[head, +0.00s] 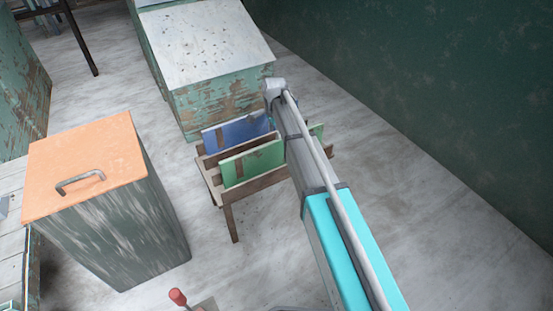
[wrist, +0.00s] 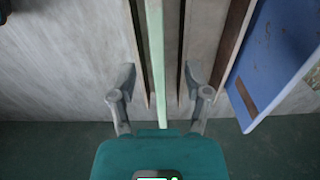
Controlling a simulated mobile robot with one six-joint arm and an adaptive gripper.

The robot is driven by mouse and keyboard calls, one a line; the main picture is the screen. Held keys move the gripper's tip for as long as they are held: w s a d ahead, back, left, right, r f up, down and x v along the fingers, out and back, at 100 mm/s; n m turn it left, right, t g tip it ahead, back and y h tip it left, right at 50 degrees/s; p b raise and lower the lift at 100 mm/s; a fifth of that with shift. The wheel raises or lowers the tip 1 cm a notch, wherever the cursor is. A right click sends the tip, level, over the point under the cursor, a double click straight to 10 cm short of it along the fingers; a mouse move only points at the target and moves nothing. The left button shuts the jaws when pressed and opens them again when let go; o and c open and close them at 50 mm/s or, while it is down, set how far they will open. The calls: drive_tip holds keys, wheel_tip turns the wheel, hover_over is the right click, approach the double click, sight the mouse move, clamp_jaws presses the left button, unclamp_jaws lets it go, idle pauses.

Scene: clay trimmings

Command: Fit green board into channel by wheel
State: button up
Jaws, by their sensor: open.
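The green board (head: 250,165) stands on edge in a wooden rack (head: 232,196), in front of a blue board (head: 236,132). A green piece also shows just right of my arm, and my arm hides what lies between. In the wrist view the green board (wrist: 155,50) is a thin pale green edge between brown rails. My gripper (wrist: 160,84) is open, with one finger on each side of that edge and no visible grip on it. The blue board (wrist: 275,60) is to the right there. The gripper is hidden in the head view. I cannot make out a wheel.
An orange-topped bin (head: 90,165) with a handle stands left of the rack. A worn green cabinet (head: 205,45) with a speckled top is behind it. A dark green wall (head: 430,80) runs along the right. Bare floor (head: 430,230) lies right of my arm.

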sight(275, 141)
drive_tip(key=shift+f, duration=0.1)
idle(0.3)
drive_tip(key=shift+d+f+b, duration=0.1)
drive_tip(key=shift+f+b, duration=2.4)
drive_tip(key=shift+b, duration=0.1)
clamp_jaws()
